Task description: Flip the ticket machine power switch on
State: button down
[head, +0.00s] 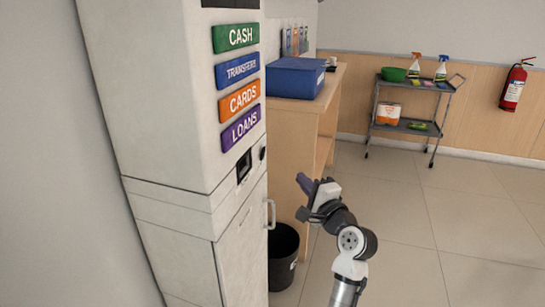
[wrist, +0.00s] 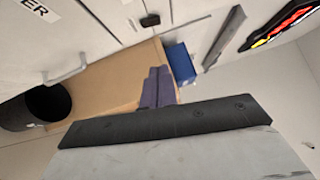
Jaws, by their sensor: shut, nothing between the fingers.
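The ticket machine (head: 165,110) is a tall pale cabinet at the left of the head view, with several coloured buttons. A black ticket slot (head: 244,166) sits below them. A small dark fitting (head: 263,153), perhaps the power switch, is right of the slot; its position cannot be read. In the wrist view a small dark fitting (wrist: 149,20) shows at the top, apart from the fingers. My gripper (head: 304,183) is shut and empty, right of the cabinet and lower than the fitting. Its purple fingers also show together in the wrist view (wrist: 158,88).
A cabinet door handle (head: 270,214) sticks out below the slot. A black bin (head: 283,256) stands beside the cabinet. A wooden counter (head: 291,135) with a blue box (head: 295,77) is behind. A cart (head: 407,127) stands farther back; the floor at right is clear.

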aim_at(263, 153)
jog(key=shift+w, duration=0.15)
jog(key=s+a+p+x, duration=0.1)
jog(key=p+x, duration=0.3)
jog(key=x, duration=0.8)
jog(key=shift+w+a+r, duration=0.15)
jog(key=shift+w+a, duration=0.05)
jog(key=shift+a, duration=0.75)
jog(key=shift+r, duration=0.15)
